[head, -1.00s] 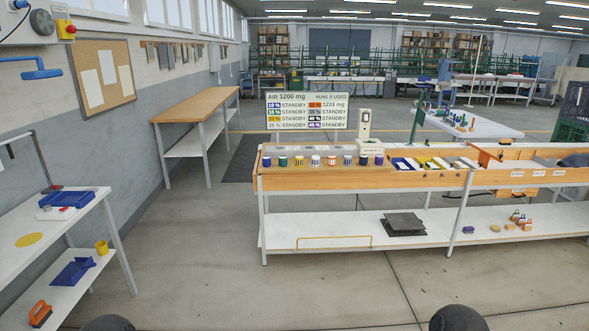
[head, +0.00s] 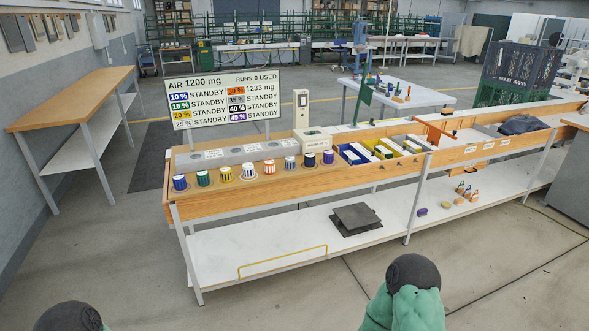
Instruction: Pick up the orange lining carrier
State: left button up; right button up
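I cannot tell for sure which thing is the orange lining carrier. Small orange and tan pieces (head: 472,198), some with dark tops, stand on the lower shelf of the long bench at the right. A small orange piece (head: 402,99) lies on the white table behind. An orange bar (head: 434,130) stands across the bench top. All are too small to make out in detail. Neither gripper is in view; only rounded parts of my arms show at the bottom edge. Nothing near these pieces touches them.
The long wooden bench (head: 330,195) crosses the view, with a row of coloured-banded cups and a display board (head: 225,97) on it. Its lower shelf holds dark grey plates (head: 355,218) and a yellow rail (head: 283,262). A wooden table (head: 75,95) stands left. The floor in front is clear.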

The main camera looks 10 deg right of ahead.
aim_at(270, 164)
jog(key=i+z, duration=0.2)
jog(key=i+l+u, duration=0.1)
jog(key=u, duration=0.3)
jog(key=i+l+u, duration=0.15)
jog(key=u, duration=0.25)
jog(key=i+l+u, duration=0.1)
jog(key=u, duration=0.3)
jog(key=l+u, duration=0.4)
jog(key=i+j, duration=0.05)
